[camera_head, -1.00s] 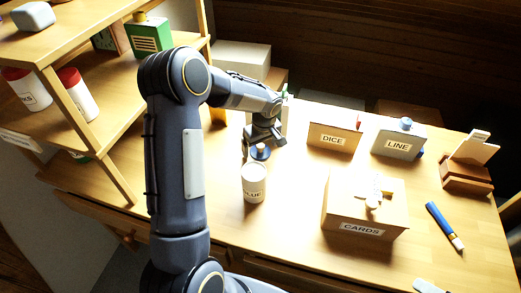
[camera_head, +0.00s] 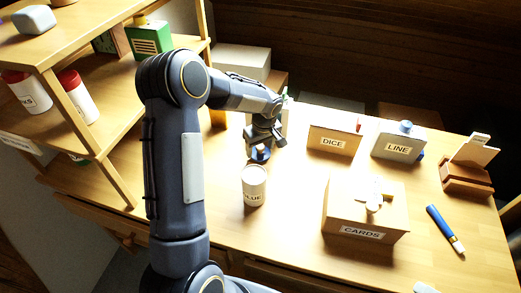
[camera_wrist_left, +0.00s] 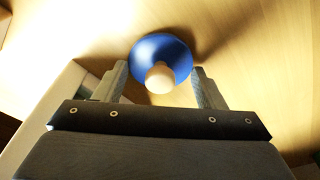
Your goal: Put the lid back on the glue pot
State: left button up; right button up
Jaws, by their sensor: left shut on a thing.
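The glue pot (camera_head: 253,190), a white can with a GLUE label partly in view, stands upright on the bench with no lid on it. The blue lid (camera_head: 260,155), a disc with a pale wooden knob, is just behind the pot and apart from it. It also shows in the left wrist view (camera_wrist_left: 165,48), knob toward the camera. My left gripper (camera_head: 262,146) is shut on the lid, one finger at each side of it. I cannot tell whether the lid touches the bench. My right gripper is not in view.
A DICE box (camera_head: 334,138), a LINE box (camera_head: 398,140) and a CARDS box (camera_head: 364,212) stand to the right. A blue marker-like tool (camera_head: 445,229) lies at far right. A wooden shelf (camera_head: 100,135) stands left. Bare bench lies between pot and CARDS box.

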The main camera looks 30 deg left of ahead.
aim_at(261, 146)
pick_arm(q)
notch_tip(261, 146, up, 9)
jog(key=shift+r, duration=0.1)
dwell(0.4)
